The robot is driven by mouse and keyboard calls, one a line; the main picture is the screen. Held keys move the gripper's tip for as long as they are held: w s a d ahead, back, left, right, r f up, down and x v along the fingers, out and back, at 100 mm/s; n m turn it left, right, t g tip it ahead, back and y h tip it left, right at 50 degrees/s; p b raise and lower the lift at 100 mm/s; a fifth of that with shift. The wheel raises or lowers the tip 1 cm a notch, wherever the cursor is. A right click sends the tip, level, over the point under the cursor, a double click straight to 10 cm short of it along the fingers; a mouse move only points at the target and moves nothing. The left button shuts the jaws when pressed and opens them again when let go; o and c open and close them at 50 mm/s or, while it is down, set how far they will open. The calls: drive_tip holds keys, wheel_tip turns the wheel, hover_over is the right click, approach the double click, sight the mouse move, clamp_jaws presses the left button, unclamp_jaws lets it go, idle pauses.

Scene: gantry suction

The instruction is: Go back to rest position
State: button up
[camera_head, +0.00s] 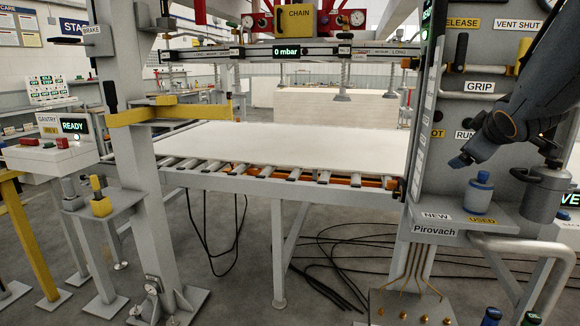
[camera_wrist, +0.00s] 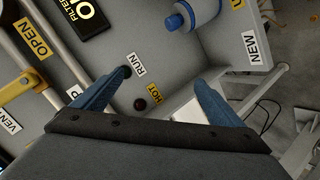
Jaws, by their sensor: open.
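My gripper (camera_head: 461,161) is at the right in the head view, in front of the grey control panel (camera_head: 440,95) and above its small shelf. In the wrist view my gripper (camera_wrist: 155,98) shows two blue fingers spread apart with nothing between them. The fingers point toward the panel face near the RUN label (camera_wrist: 139,64) and the HOT label (camera_wrist: 153,93). A dark round knob (camera_wrist: 140,103) lies between the fingers in that view; I cannot tell whether either finger touches the panel.
A blue-capped bottle (camera_head: 479,192) stands on the shelf just below my gripper. A bent grey pipe (camera_head: 520,246) sticks out below it. A roller table (camera_head: 270,190) bears a white sheet (camera_head: 285,146). Black cables (camera_head: 335,265) lie on the floor.

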drive_tip(key=s+a+f+m+g+y, duration=0.1)
drive_tip(key=s+a+f+m+g, duration=0.15)
drive_tip(key=a+f, duration=0.65)
drive_tip(key=s+a+f+m+g+y+p, duration=0.1)
drive_tip(key=s+a+f+m+g+y, duration=0.2)
drive_tip(key=s+a+f+g, duration=0.6)
drive_tip(key=s+a+f+y, duration=0.1)
drive_tip(key=s+a+f, duration=0.6)
drive_tip(key=s+a, duration=0.3)
drive_tip(key=shift+s+a+f, duration=0.4)
drive_tip(key=shift+s, duration=0.4)
drive_tip(key=shift+m, duration=0.25)
